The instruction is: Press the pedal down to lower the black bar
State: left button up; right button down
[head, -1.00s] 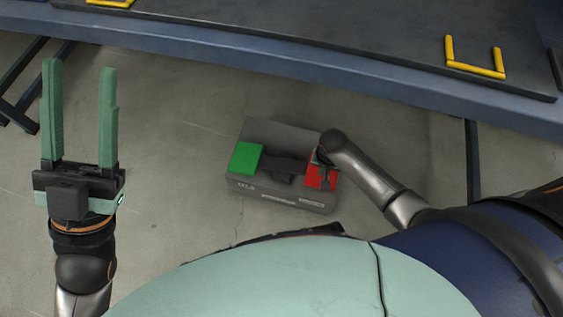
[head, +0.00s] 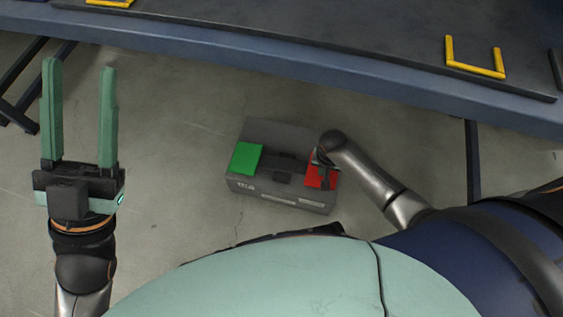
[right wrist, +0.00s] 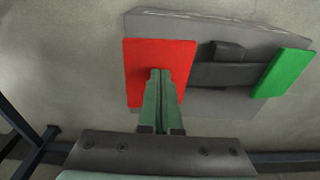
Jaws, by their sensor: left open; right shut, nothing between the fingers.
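A grey pedal box (head: 290,135) stands on the floor, with a green pedal (head: 246,158) at its left and a red pedal (head: 314,178) at its right in the head view. A dark bar (head: 283,171) lies between the pedals. In the right wrist view my right gripper (right wrist: 160,72) is shut and empty, its fingertips at the red pedal (right wrist: 140,60). They look to be touching it. The green pedal (right wrist: 284,72) is to the right there. In the head view my right wrist partly hides the red pedal. My left gripper (head: 80,65) is open and empty, far left of the box.
A blue-edged table (head: 300,70) with a dark top runs across the back, above the box. Yellow brackets (head: 474,69) sit on it. Table legs (head: 472,160) stand right of the box and at far left. The floor between my left gripper and the box is clear.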

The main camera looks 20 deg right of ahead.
jog(key=shift+f+b, duration=1.55)
jog(key=shift+f, duration=0.6)
jog(key=shift+r+p, duration=0.3)
jog(key=shift+p, duration=0.05)
pick_arm(q)
notch_tip(320, 180, up, 6)
jog(key=r+m+p, duration=0.1)
jog(key=p, duration=0.8)
pick_arm(e)
jog(key=r, duration=0.2)
jog(key=s+r, duration=0.1)
jog(key=r, duration=0.1)
jog(key=s+a+r, duration=0.1)
jog(key=r, duration=0.1)
jog(key=shift+a+r, duration=0.1)
jog(key=shift+r, duration=0.25)
jog(key=shift+s+a+r+p, duration=0.1)
jog(key=shift+s+r+p, duration=0.05)
jog(key=shift+r+p, duration=0.35)
jog(key=shift+s+a+r+p, duration=0.1)
jog(key=shift+r+p, duration=0.3)
jog(key=shift+p, duration=0.2)
pick_arm(q)
jog(key=w+a+f+n+g+y, duration=0.1)
jog(key=w+f+n+y, duration=0.4)
jog(key=f+y, duration=0.2)
jog(key=shift+w+a+f, duration=0.25)
jog(key=shift+a+f, duration=0.1)
jog(key=shift+f, duration=0.35)
